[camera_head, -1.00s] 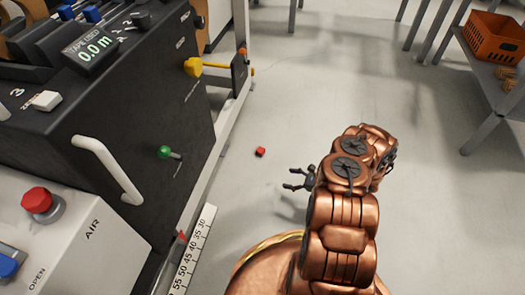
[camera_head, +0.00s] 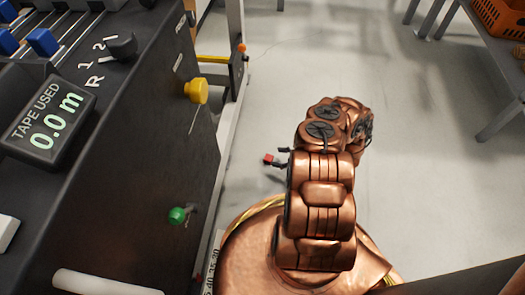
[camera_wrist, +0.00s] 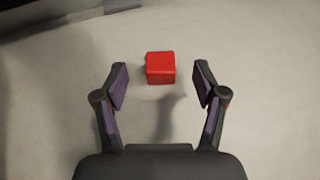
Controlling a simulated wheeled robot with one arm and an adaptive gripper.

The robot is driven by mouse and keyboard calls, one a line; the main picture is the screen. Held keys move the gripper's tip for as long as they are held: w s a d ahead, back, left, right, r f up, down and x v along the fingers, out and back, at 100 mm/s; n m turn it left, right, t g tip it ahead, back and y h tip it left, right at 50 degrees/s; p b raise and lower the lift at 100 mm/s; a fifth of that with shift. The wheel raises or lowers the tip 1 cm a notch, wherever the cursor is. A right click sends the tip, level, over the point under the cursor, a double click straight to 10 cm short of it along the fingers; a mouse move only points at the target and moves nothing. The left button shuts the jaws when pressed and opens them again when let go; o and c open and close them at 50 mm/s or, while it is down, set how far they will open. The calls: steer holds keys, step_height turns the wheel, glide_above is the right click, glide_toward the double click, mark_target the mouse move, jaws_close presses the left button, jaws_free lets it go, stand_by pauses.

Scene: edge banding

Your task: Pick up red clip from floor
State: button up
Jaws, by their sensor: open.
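The red clip (camera_head: 269,158) is a small red block on the grey floor, close to the machine's foot rail. In the wrist view the red clip (camera_wrist: 160,68) lies ahead, centred between the fingers and at about the level of their tips or slightly beyond. My gripper (camera_wrist: 160,85) is open, with one finger on each side of the clip and a visible gap to both. In the head view my gripper (camera_head: 279,157) is beside the clip, mostly hidden behind my copper arm.
The black machine (camera_head: 150,150) with yellow (camera_head: 196,91) and green (camera_head: 177,215) knobs stands left of the clip. A table (camera_head: 490,60) with an orange crate (camera_head: 500,20) is at the upper right. The floor between is clear.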

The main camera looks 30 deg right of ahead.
mark_target(267, 157)
steer(key=shift+b+x, duration=0.5)
steer(key=shift+x, duration=0.7)
steer(key=w+a+f+b, duration=0.1)
steer(key=w+f+b, duration=0.1)
steer(key=shift+w+a+f, duration=0.3)
steer(key=shift+w+a, duration=0.05)
steer(key=shift+a, duration=0.05)
steer(key=shift+w+a, duration=0.3)
steer(key=shift+w, duration=0.1)
steer(key=shift+c, duration=0.3)
steer(key=c, duration=0.9)
